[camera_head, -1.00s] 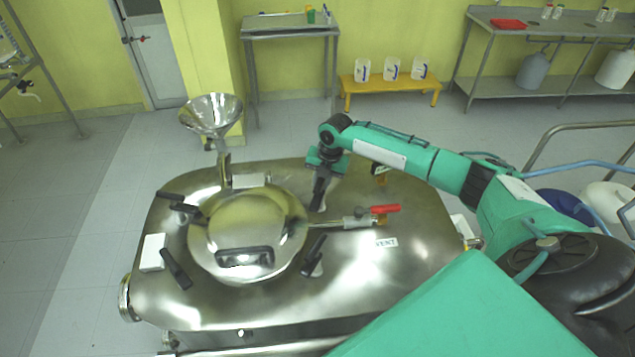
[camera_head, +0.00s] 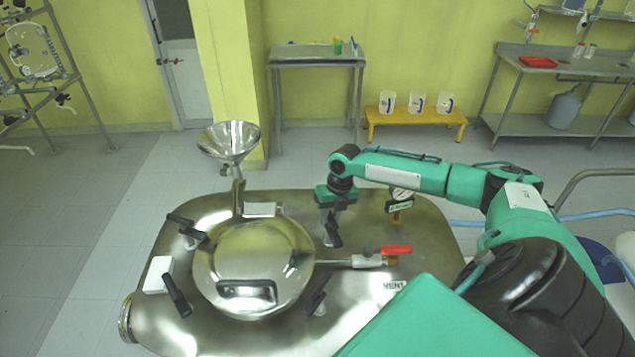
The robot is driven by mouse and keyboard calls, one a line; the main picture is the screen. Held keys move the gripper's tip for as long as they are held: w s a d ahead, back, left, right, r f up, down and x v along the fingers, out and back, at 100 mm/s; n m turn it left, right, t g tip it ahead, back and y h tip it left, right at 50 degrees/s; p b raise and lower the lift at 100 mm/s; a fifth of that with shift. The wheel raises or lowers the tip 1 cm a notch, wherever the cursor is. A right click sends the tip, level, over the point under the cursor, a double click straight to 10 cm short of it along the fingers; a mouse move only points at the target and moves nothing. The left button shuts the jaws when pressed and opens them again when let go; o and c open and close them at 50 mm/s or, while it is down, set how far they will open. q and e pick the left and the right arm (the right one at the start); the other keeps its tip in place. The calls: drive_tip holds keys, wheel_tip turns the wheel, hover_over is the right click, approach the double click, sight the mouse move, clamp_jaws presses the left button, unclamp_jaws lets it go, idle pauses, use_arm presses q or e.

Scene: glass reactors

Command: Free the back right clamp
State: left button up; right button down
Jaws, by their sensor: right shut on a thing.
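The back right clamp, with a black handle (camera_head: 333,234), stands beside the round steel lid (camera_head: 290,268) on the reactor top. It sits directly under my right gripper (camera_head: 332,213), which points down and is shut on the handle. The clamp's lower end is partly hidden by the handle. The other black clamps are at the back left (camera_head: 186,226), front left (camera_head: 177,295) and front right (camera_head: 317,298) of the lid. My left gripper is out of view.
A valve with a red handle (camera_head: 396,250) sticks out to the right of the lid. A steel funnel (camera_head: 229,142) rises at the back left.

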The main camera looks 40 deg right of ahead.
idle(0.5)
drive_tip(key=c, duration=1.3)
unclamp_jaws()
drive_tip(key=shift+d, duration=0.1)
drive_tip(key=shift+r, duration=0.5)
drive_tip(key=r+b, duration=0.1)
drive_tip(key=r, duration=0.3)
drive_tip(key=d+r+b, duration=0.1)
drive_tip(key=r, duration=0.3)
drive_tip(key=s+d+r+b, duration=0.1)
drive_tip(key=r, duration=0.3)
drive_tip(key=shift+d+r+b, duration=0.2)
drive_tip(key=shift+d+b, duration=0.05)
drive_tip(key=shift+b, duration=0.15)
